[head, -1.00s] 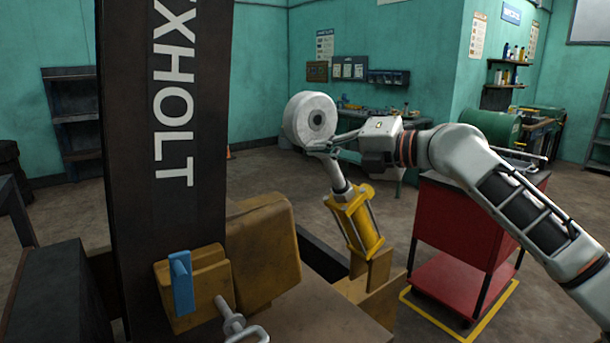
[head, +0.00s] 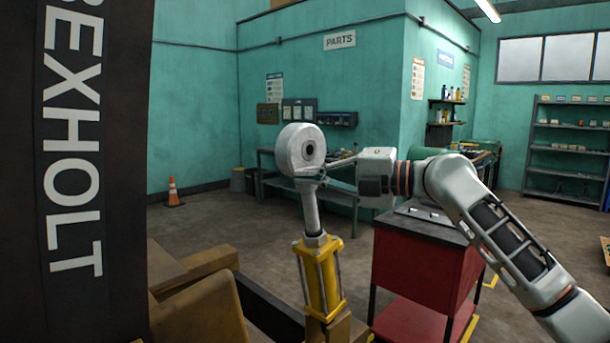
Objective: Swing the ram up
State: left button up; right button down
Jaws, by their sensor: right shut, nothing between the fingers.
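The ram (head: 320,272) has a yellow cylinder body, a grey rod and a large pale round eye (head: 300,150) on top. It stands close to upright, its foot on the yellow-brown forklift frame (head: 345,328). My right gripper (head: 325,181) reaches in from the right at the rod, just below the eye. Its fingers are shut with nothing between them, and the tips are partly hidden, so I cannot tell if they touch the rod. My left gripper is out of view.
The dark mast (head: 75,180) with white lettering fills the left side. A red tool cart (head: 425,265) stands right of the ram. A workbench (head: 340,195) is behind, and an orange cone (head: 173,192) stands at the far left wall. Open floor lies between.

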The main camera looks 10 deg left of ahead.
jog(key=shift+w+d+r+t, duration=0.3)
jog(key=shift+w+d+r, duration=0.1)
jog(key=shift+w+d, duration=0.15)
jog(key=s+f+v, duration=0.1)
jog(key=v, duration=1)
jog(key=w+d+f+m+t+h, duration=0.1)
jog(key=d+f+m+t+h, duration=0.15)
jog(key=f+m, duration=1.15)
jog(key=d+f+m+t+h, duration=0.1)
jog(key=f+m+t+h, duration=0.2)
jog(key=f, duration=2.2)
jog(key=s+d+f+m+h, duration=0.2)
jog(key=s+d+f+m, duration=0.15)
jog(key=s+f, duration=0.45)
jog(key=s+d+f+m+h, duration=0.3)
jog(key=s+f+m, duration=0.2)
jog(key=f, duration=0.6)
jog(key=s+d+f+m+h, duration=0.1)
jog(key=s+f, duration=0.3)
jog(key=s, duration=0.4)
jog(key=s+d+f+m+h, duration=0.2)
jog(key=s+d+f+m, duration=0.1)
jog(key=s, duration=0.5)
jog(key=shift+s+d+f+g, duration=0.25)
jog(key=shift+d+f+g, duration=0.1)
jog(key=shift+d+f, duration=0.3)
jog(key=shift+m, duration=0.25)
